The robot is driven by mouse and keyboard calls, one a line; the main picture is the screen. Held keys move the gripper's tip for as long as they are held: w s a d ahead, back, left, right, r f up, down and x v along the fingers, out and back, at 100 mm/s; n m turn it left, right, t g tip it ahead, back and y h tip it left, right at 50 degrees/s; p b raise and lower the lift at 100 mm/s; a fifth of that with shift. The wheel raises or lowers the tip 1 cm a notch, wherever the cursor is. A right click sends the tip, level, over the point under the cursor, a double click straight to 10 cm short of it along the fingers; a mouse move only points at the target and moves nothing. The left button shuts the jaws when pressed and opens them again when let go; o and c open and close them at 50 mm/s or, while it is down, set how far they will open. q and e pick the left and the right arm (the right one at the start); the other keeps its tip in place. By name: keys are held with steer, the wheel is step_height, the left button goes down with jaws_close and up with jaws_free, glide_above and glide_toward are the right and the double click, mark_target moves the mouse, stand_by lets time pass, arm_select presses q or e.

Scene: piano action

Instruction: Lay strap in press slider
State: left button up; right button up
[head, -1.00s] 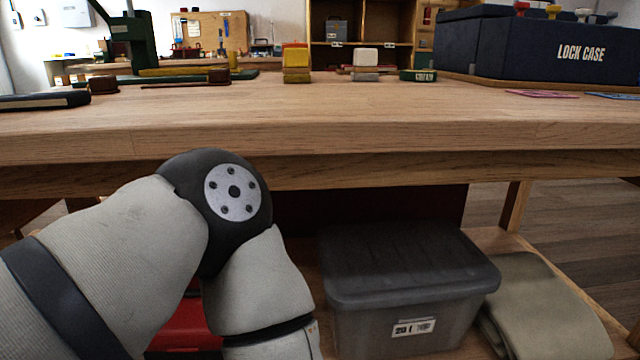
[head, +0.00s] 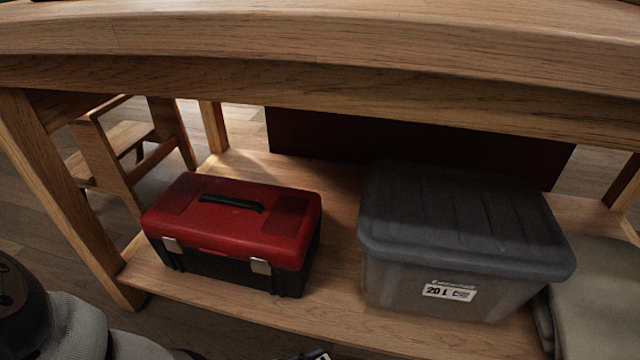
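Neither the strap nor the press slider shows in the head view now. The head view looks down at the front of the wooden workbench (head: 320,75) and the shelf below it. Only a thin strip of the bench top shows along the upper edge. Part of my arm shows at the lower left corner, and a small dark piece shows at the bottom edge. I cannot make out either gripper's fingers.
A red and black toolbox (head: 235,225) stands on the lower shelf (head: 335,190). A grey lidded bin (head: 460,235) labelled 20 L stands right of it. A folded grey-green cloth (head: 600,295) lies at the far right. A wooden stool (head: 120,150) stands behind, at left.

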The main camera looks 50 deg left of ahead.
arm_select(q)
steer(key=f+b, duration=0.3)
steer(key=f, duration=0.2)
steer(key=f+b, duration=0.3)
steer(key=f, duration=0.2)
steer(key=shift+w+d+b, duration=0.15)
steer(key=shift+d+b, duration=0.05)
steer(key=shift+b, duration=0.1)
arm_select(e)
steer(key=shift+g, duration=0.4)
step_height(320, 180, down, 5)
steer(key=shift+s+a+r, duration=0.15)
arm_select(q)
steer(key=shift+f+b, duration=0.25)
steer(key=shift+b, duration=0.05)
steer(key=o, duration=1.2)
steer(key=shift+r, duration=0.1)
steer(key=shift+c, duration=0.2)
